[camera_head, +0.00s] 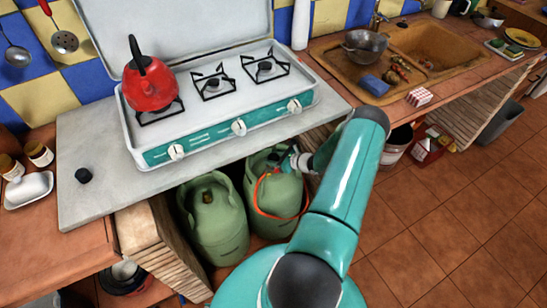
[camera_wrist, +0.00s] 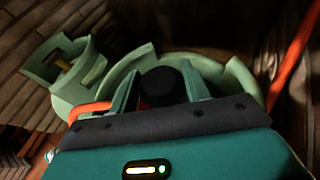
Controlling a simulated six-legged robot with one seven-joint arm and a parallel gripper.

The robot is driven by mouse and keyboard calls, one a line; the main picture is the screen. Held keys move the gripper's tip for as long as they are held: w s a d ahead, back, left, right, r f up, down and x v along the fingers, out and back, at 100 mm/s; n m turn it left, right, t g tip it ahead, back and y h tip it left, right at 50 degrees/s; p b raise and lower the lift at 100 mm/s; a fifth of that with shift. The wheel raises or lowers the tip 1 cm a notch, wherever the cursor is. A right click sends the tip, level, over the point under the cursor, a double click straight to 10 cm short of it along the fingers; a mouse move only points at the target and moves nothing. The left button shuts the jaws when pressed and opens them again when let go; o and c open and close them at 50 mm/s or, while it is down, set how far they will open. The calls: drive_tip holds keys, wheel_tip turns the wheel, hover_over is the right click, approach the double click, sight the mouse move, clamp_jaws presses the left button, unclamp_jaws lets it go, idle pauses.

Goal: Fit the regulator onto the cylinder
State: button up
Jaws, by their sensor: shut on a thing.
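Two green gas cylinders stand under the counter, a left one (camera_head: 217,232) and a right one (camera_head: 280,200). My gripper (camera_head: 287,165) reaches down to the top of the right cylinder. In the wrist view my gripper (camera_wrist: 161,88) is shut on the regulator (camera_wrist: 160,82), which shows a round black knob with a little red below it. The regulator is inside the right cylinder's collar (camera_wrist: 238,80). The valve under it is hidden, so I cannot tell whether the regulator is seated. The left cylinder's collar (camera_wrist: 92,68) surrounds a bare brass valve (camera_wrist: 66,62).
An orange hose (camera_head: 257,200) loops over the right cylinder and also shows in the wrist view (camera_wrist: 290,60). The grey countertop (camera_head: 110,180) overhangs the cylinders and bears a stove (camera_head: 205,143) with a red kettle (camera_head: 150,90). Slatted walls flank the space.

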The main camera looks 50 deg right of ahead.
drive_tip(key=shift+f, duration=0.15)
idle(0.6)
drive_tip(key=o, duration=1.5)
wheel_tip(320, 180, up, 4)
drive_tip(key=shift+s+f, duration=0.1)
drive_tip(key=shift+f, duration=0.1)
drive_tip(key=s+a+r, duration=0.6)
drive_tip(key=s, duration=0.1)
drive_tip(key=s+a+r, duration=0.3)
drive_tip(key=shift+s+r, duration=0.2)
drive_tip(key=shift+s, duration=0.05)
drive_tip(key=shift+s, duration=0.1)
